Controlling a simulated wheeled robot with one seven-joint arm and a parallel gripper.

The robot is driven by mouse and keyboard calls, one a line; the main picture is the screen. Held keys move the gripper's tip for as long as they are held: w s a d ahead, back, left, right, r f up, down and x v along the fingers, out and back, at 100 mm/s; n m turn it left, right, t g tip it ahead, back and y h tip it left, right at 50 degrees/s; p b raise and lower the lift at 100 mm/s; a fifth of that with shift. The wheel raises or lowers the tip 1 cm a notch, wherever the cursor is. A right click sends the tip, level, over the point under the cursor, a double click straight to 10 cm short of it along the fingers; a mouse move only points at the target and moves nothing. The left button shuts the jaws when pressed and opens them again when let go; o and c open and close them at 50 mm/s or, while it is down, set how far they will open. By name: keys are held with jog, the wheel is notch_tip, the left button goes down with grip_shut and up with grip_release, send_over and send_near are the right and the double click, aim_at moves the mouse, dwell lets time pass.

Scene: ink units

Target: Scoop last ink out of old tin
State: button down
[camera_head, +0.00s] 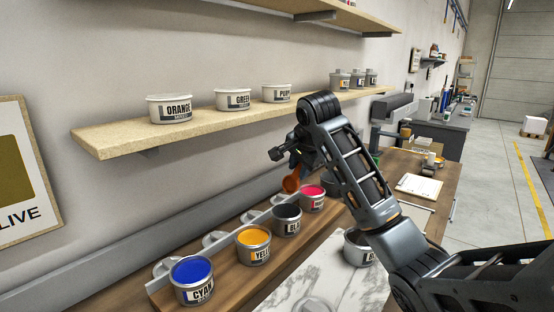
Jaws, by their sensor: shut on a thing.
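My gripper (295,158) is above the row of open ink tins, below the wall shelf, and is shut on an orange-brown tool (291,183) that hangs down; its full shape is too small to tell.
A metal rail (240,222) runs behind the row. A white clipboard (419,187) lies farther back on the wooden bench. Open floor is at right.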

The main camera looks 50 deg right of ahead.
aim_at(293, 187)
jog(key=shift+w+d, duration=0.1)
jog(key=shift+w, duration=0.15)
jog(key=shift+f, duration=0.15)
notch_tip(293, 187, down, 11)
jog(key=w+b, duration=0.1)
jog(key=b, duration=0.4)
jog(key=shift+w+b, duration=0.25)
jog(key=shift+b, duration=0.15)
jog(key=shift+f, duration=0.4)
dwell(0.6)
notch_tip(293, 187, up, 6)
jog(key=p, duration=0.6)
jog(key=shift+r, duration=2.4)
